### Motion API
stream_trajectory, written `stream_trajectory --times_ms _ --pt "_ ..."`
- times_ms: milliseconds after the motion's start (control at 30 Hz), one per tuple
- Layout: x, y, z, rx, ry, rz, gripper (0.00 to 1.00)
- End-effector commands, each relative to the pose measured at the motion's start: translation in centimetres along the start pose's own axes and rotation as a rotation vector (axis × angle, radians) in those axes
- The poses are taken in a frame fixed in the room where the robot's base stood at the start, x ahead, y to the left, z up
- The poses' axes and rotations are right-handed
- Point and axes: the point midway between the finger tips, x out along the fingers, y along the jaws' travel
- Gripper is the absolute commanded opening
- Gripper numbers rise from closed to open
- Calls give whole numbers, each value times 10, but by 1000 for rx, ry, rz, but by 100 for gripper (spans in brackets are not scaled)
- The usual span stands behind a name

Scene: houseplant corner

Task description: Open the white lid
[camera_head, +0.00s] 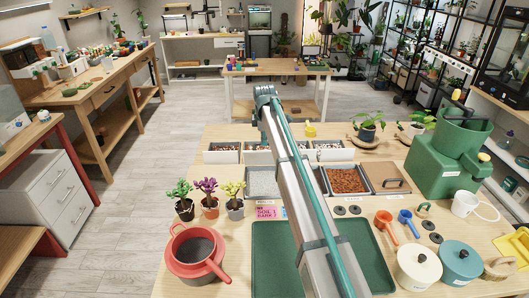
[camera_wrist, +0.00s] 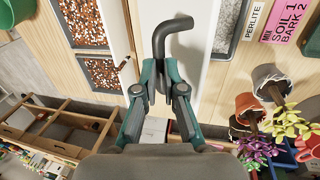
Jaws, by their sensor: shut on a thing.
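The white lid (camera_wrist: 196,70) shows at the top middle of the wrist view as a pale flat panel. A dark grey bent handle (camera_wrist: 178,25) stands out from it. My gripper (camera_wrist: 164,84) is shut on the lower part of this handle, with one teal finger on each side. I cannot tell from this view whether the lid is raised. In the head view my arm runs up over the table, and the lid and my gripper are not clearly visible there.
Bins of bark chips (camera_head: 222,153) stand along the back of the worktable. A perlite bin (camera_head: 262,182) and a red-brown bark bin (camera_head: 347,180) flank my arm. Several potted plants (camera_head: 207,192) and a red pot (camera_head: 197,250) stand left; a green machine (camera_head: 447,150) stands right.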

Motion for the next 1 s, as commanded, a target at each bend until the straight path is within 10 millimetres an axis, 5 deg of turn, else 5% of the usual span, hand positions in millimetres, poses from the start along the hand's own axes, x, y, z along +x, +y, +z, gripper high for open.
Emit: stream_trajectory --times_ms 200,567,800,1000 --pt "12 44 0 0 0 -1 0" --pt "17 80 0 -1 -1 -9 0" --pt "16 74 1 -1 -2 -13 38" --pt "13 76 0 0 -1 -7 38"
